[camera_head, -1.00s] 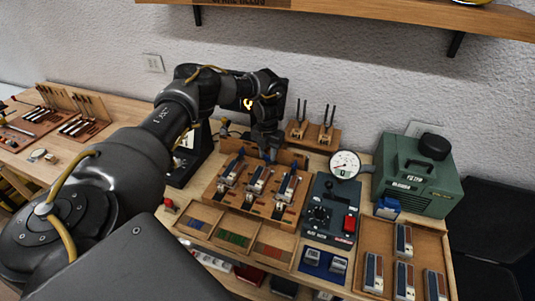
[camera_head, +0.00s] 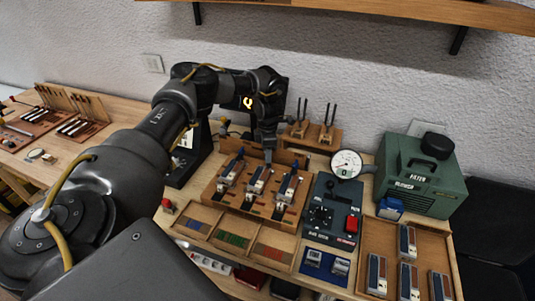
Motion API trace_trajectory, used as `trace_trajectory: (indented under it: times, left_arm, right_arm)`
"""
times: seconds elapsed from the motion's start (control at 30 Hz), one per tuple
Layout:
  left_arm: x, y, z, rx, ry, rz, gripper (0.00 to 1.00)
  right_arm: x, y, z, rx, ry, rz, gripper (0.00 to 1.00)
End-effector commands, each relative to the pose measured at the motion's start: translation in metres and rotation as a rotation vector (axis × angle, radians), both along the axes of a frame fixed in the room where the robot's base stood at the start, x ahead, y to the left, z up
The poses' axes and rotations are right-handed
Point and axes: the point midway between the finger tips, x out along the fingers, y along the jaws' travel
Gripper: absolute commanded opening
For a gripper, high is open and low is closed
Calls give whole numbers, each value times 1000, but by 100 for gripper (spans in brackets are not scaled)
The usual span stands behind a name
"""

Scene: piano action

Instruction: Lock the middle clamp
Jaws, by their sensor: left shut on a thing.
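A wooden rack (camera_head: 247,207) holds three clamps in a row on the bench. The middle clamp (camera_head: 256,184) stands between the left clamp (camera_head: 230,175) and the right clamp (camera_head: 286,189). My left gripper (camera_head: 268,160) reaches down from behind, at the upper end of the middle clamp. It is shut on that clamp's handle, though the fingertips are small and the contact is partly hidden. My right gripper is not in view.
Trays of coloured strips (camera_head: 233,238) lie in front of the rack. A dark control box with a red switch (camera_head: 325,212), a dial gauge (camera_head: 346,163) and a green machine (camera_head: 418,177) stand to the right. Tuning forks (camera_head: 328,130) stand behind.

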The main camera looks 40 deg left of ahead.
Motion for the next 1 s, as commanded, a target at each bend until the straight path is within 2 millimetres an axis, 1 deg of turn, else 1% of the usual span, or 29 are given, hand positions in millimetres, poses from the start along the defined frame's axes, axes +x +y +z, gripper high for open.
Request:
trace_trajectory:
  times: [0.3, 0.5, 0.7, 1.0]
  left_arm:
    - [1, -1, 1, -1, -5, -270, 8]
    - [1, -1, 1, -1, -5, -394, 8]
    - [1, -1, 1, -1, -5, -471, 8]
    - [1, -1, 1, -1, -4, -510, 8]
  right_arm:
    - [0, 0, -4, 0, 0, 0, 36]
    - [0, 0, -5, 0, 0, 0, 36]
    - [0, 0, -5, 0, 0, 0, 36]
    - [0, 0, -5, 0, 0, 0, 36]
